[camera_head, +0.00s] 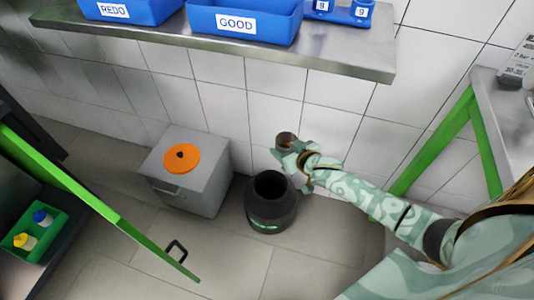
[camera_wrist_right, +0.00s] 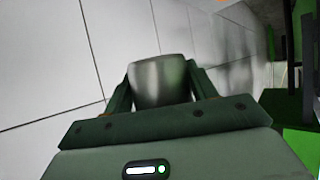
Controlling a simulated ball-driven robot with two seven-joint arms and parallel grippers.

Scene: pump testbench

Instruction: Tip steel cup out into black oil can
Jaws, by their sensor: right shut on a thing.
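The steel cup (camera_wrist_right: 160,82) sits between the fingers of my right gripper (camera_wrist_right: 160,95), which is shut on it. In the head view the cup (camera_head: 286,139) shows dark inside, with its opening towards the camera, held by my right gripper (camera_head: 283,153). The black oil can (camera_head: 271,203) stands on the floor, its round mouth open upward. The cup is above and slightly right of the can in the picture, apart from it. What the cup holds cannot be made out. My left gripper is not in view.
A grey box (camera_head: 188,184) with an orange round top (camera_head: 181,158) stands left of the can. A steel shelf (camera_head: 350,55) with blue bins (camera_head: 245,22) is above. A green cabinet door (camera_head: 150,240) stands open at left. A green-legged table (camera_head: 440,145) is at right.

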